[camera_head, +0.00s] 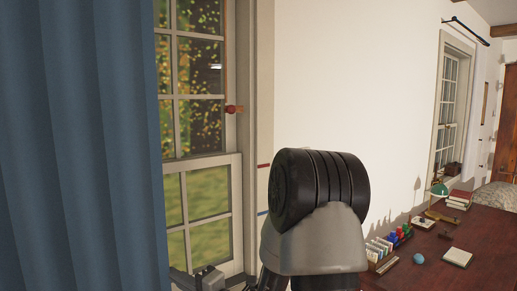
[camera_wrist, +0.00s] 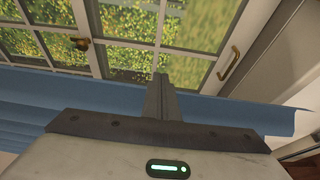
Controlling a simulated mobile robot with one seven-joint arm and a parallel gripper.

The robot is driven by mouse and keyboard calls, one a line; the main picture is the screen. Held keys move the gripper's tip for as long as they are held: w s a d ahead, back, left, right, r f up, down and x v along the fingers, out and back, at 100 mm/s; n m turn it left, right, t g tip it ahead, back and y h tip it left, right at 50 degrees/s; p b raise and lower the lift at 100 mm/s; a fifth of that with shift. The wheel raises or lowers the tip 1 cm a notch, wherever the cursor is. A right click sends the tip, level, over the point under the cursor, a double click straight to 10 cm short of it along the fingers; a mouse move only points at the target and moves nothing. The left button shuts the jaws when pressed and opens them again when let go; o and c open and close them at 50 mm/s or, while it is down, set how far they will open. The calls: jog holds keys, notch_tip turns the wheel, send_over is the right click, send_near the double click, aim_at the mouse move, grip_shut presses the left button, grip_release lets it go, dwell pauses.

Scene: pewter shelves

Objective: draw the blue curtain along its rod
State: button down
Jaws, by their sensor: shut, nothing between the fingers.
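The blue curtain (camera_head: 80,150) hangs in folds at the left of the head view and covers the left part of the window (camera_head: 205,130). Its rod is out of frame above. In the wrist view the blue curtain (camera_wrist: 225,112) runs across behind my gripper (camera_wrist: 160,80), below the window panes. My fingers are shut together with no cloth between them. They overlap the curtain in the picture; I cannot tell whether they touch it. In the head view my arm rises in front of the wall right of the window, and the fingertips cannot be made out.
A red-brown desk (camera_head: 485,230) stands at the right with books (camera_head: 459,199), a green lamp (camera_head: 439,190) and small items. A second window (camera_head: 447,110) with a dark rod (camera_head: 468,29) is farther off. A brass handle (camera_wrist: 229,63) sits on the window frame.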

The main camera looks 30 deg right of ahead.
jog(key=shift+a, duration=0.25)
jog(key=s+a, duration=0.2)
jog(key=a, duration=1.3)
jog(key=shift+a+p, duration=0.4)
jog(key=shift+p, duration=0.05)
jog(key=s+a+p, duration=0.2)
jog(key=a+p, duration=1)
jog(key=a, duration=0.4)
